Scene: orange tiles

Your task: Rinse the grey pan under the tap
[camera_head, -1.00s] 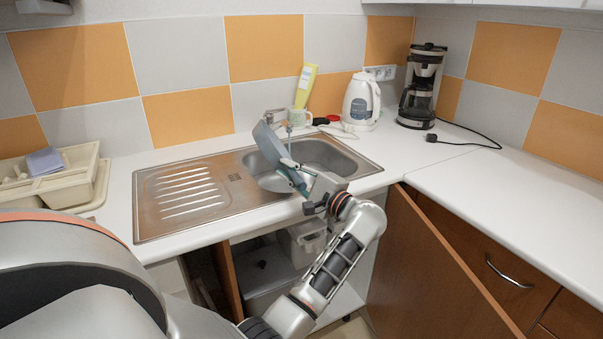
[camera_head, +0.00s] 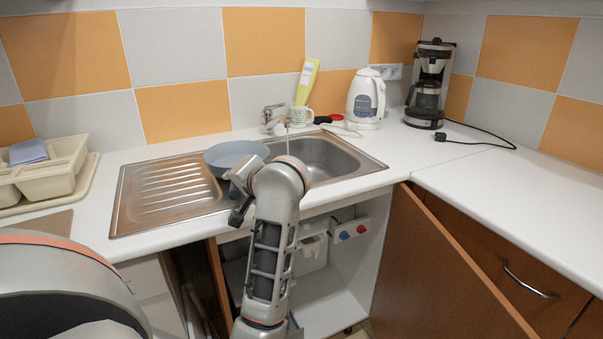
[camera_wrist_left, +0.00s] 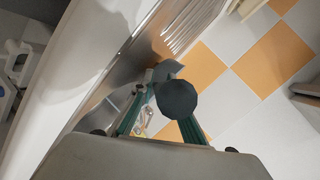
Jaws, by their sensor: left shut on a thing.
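The grey pan (camera_head: 236,154) is held nearly level, open side up, above the inner edge of the draining board and the left side of the sink basin (camera_head: 325,155). My left gripper (camera_head: 241,184) is at the pan's near side, partly hidden by my wrist. In the left wrist view, its green fingers (camera_wrist_left: 163,108) are around a dark round piece, seemingly the pan's handle end (camera_wrist_left: 177,99). The tap (camera_head: 272,117) stands behind the basin, to the right of the pan. A thin pale line drops from its spout, possibly water. My right gripper is not in view.
A mug (camera_head: 300,115), yellow bottle (camera_head: 306,82), white kettle (camera_head: 366,98) and coffee maker (camera_head: 428,85) stand behind and right of the sink. A beige rack (camera_head: 48,172) is at left.

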